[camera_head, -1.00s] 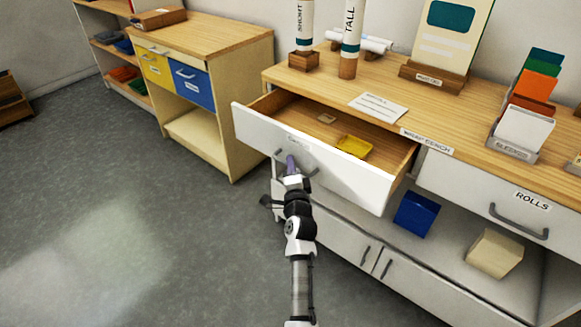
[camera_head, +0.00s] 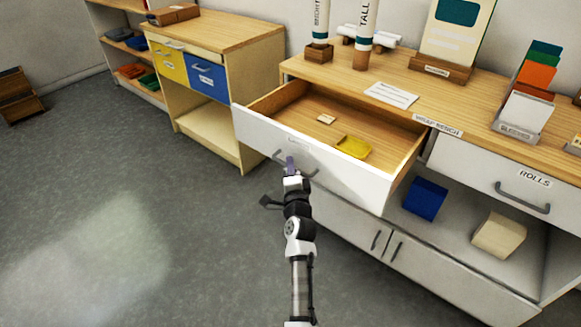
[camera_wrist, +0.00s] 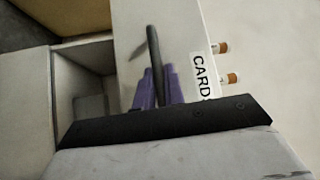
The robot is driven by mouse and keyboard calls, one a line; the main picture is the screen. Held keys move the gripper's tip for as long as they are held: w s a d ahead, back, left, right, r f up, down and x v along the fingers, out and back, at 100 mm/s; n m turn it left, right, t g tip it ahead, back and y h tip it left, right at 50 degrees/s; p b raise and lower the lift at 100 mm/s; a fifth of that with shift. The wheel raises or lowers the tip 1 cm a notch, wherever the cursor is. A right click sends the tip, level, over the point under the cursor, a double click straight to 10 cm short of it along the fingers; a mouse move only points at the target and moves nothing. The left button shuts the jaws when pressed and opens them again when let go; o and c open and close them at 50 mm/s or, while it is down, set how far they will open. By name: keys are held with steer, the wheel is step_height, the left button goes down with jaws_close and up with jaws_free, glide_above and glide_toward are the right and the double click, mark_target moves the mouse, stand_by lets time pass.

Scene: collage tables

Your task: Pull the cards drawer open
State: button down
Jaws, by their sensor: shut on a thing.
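The cards drawer (camera_head: 346,180) stands pulled out from the left part of the wrap bench, with its white front toward me. Its dark bar handle (camera_wrist: 154,62) shows between the purple fingers of my gripper (camera_wrist: 157,90) in the wrist view, beside the CARDS label (camera_wrist: 201,77). In the head view my gripper (camera_head: 291,166) is at the handle on the drawer front, shut on it. Inside the drawer lie a yellow tray (camera_head: 353,147) and a small pale tag (camera_head: 326,119).
The ROLLS drawer (camera_head: 480,175) to the right is closed. A blue bin (camera_head: 425,199) and a cream box (camera_head: 499,235) sit on the shelf below. A wooden cabinet (camera_head: 216,85) stands at the back left. The grey floor (camera_head: 100,180) at left is clear.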

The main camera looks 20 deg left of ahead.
steer(key=shift+a, duration=0.1)
steer(key=c, duration=1.5)
jaws_free()
steer(key=b+v, duration=0.3)
steer(key=v, duration=1)
steer(key=shift+s, duration=0.35)
